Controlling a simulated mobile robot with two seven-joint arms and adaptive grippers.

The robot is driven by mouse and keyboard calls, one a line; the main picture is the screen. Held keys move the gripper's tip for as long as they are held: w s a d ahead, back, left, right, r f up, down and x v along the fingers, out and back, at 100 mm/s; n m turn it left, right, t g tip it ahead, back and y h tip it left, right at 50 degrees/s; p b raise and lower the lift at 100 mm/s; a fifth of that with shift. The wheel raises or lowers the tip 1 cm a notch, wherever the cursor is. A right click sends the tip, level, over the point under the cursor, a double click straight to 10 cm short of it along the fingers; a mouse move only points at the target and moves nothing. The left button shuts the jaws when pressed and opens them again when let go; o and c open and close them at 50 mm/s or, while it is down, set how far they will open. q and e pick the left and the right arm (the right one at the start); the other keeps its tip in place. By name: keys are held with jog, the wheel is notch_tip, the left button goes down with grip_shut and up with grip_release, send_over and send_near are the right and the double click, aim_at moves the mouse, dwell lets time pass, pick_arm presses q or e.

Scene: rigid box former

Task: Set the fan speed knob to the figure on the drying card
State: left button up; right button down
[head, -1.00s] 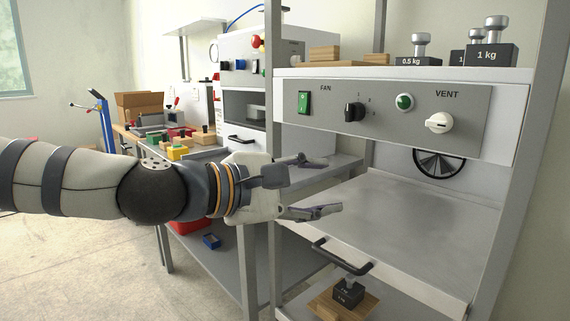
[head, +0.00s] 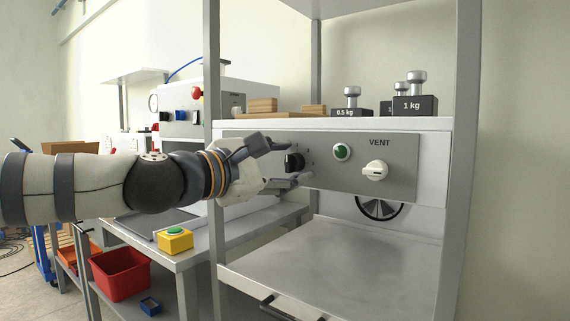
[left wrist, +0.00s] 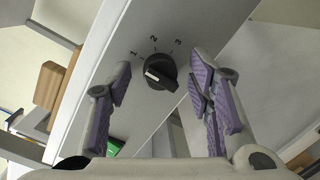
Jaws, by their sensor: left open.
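The black fan knob (head: 294,162) is on the grey panel (head: 325,184) of the rack unit. The left wrist view shows the knob (left wrist: 163,68) with figures 1, 2 and 3 around it. Its white mark lies on the left, roughly toward the 1. My left gripper (head: 297,163) is open, its fingers above and below the knob in the head view. In the wrist view the fingers stand on either side of the knob, apart from it. The FAN lettering is hidden behind my gripper. No drying card is recognisable. My right gripper is not in view.
A green button (head: 341,152) and the white VENT knob (head: 375,171) are right of the fan knob. Weights (head: 415,104) and wooden blocks (head: 262,105) stand on the shelf above. A rack post (head: 212,60) is beside my gripper. The tray below (head: 330,255) is clear.

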pick_arm(q)
grip_shut()
